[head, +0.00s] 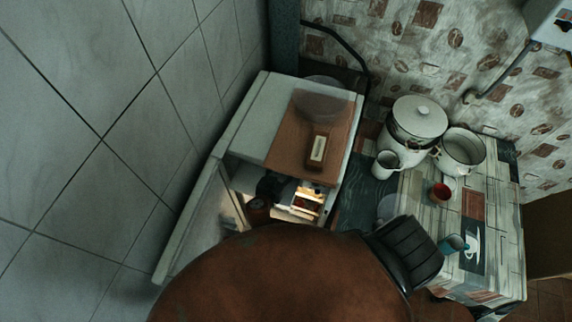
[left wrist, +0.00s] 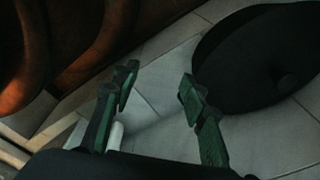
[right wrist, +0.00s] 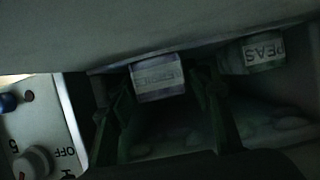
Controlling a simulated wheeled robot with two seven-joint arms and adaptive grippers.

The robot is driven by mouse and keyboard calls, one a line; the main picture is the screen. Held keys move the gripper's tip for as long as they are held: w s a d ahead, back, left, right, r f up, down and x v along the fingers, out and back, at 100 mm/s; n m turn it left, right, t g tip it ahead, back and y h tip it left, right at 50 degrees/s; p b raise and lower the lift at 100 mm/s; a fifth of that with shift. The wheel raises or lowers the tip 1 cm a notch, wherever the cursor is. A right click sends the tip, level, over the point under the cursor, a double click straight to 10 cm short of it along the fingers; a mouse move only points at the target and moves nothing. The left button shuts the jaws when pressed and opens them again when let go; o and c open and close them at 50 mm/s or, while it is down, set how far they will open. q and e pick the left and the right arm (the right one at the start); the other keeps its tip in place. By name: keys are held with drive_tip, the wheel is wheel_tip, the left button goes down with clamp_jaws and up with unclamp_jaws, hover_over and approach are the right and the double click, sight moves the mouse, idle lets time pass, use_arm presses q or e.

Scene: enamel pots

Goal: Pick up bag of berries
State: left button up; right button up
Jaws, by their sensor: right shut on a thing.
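A labelled bag (right wrist: 158,80), which I take as the bag of berries, is in the dim freezer compartment in the right wrist view. Its label is upside down and too dark to read surely. My right gripper (right wrist: 163,98) has one finger on each side of this bag and is shut on it. A bag of peas (right wrist: 262,52) lies to the right, outside the fingers. My left gripper (left wrist: 157,84) is open and empty above the tiled floor. Neither gripper shows clearly in the head view.
The small fridge (head: 249,115) stands with its door (head: 188,235) open to the left and its inside lit. A wooden board (head: 285,150) lies on top. A lidded pot (head: 417,122), another pot (head: 460,152) and mugs stand at right. The compartment walls are close around my right gripper.

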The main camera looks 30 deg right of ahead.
drive_tip(key=shift+s+a, duration=0.6)
drive_tip(key=o, duration=1.4)
drive_tip(key=shift+o, duration=0.2)
drive_tip(key=v, duration=1.2)
drive_tip(key=shift+a, duration=0.1)
drive_tip(key=shift+c, duration=0.4)
